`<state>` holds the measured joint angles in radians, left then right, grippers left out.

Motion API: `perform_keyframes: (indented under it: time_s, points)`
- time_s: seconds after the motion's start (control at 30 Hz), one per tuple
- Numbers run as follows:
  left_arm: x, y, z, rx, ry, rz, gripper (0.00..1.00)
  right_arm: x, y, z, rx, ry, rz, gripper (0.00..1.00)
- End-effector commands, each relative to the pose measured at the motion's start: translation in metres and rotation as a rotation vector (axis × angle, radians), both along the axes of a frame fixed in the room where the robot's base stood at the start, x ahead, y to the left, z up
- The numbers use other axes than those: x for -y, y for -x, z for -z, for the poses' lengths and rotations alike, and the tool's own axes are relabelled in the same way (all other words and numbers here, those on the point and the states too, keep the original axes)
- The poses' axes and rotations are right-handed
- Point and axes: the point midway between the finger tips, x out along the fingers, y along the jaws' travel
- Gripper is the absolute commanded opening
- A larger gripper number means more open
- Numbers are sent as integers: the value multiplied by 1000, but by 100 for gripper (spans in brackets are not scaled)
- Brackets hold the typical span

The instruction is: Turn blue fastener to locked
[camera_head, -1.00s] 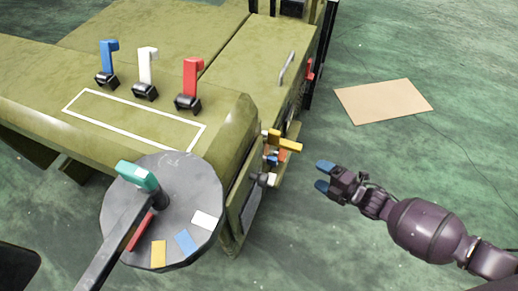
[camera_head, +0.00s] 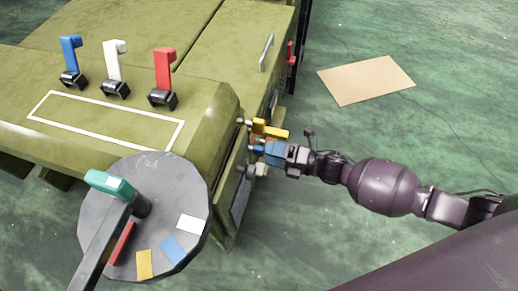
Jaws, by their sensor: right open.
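A small blue fastener (camera_head: 257,149) sits in a cluster on the side face of the olive chassis (camera_head: 215,110), just under a yellow fastener (camera_head: 270,130). My right gripper (camera_head: 268,152), dark purple with blue fingertips, comes in from the right and reaches this cluster. It is open, with its tips at or very near the blue fastener. The fingertips partly cover the fastener, so I cannot tell contact or its exact turn. A white-grey knob (camera_head: 256,170) sticks out just below. My left gripper is not in view.
Blue (camera_head: 71,55), white (camera_head: 116,60) and red (camera_head: 165,70) levers stand on the chassis top. A grey dial (camera_head: 165,215) with coloured patches and a teal handle (camera_head: 109,184) is at lower left. A tan sheet (camera_head: 366,80) lies on the open green floor at right.

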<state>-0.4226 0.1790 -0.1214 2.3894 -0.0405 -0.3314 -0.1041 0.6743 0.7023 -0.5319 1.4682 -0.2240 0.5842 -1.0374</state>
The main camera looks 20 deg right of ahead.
Motion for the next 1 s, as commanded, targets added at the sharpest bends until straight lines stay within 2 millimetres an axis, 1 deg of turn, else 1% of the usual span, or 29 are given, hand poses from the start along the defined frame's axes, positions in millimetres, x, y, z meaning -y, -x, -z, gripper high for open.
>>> perform_keyframes:
  time_s: [0.03, 0.1, 0.3, 0.67, 1.0]
  points:
    - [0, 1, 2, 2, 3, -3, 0, -7, -4, 2, -1, -2, -1, 72]
    - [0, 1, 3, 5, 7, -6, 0, -14, -9, 2, -2, 0, 0, 72]
    - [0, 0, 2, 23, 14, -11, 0, -28, -19, 1, -2, 0, 1, 72]
    - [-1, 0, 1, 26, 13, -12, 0, -31, -22, 0, 0, 0, 1, 72]
    - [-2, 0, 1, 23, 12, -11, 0, -31, -21, 0, -1, 0, 1, 23]
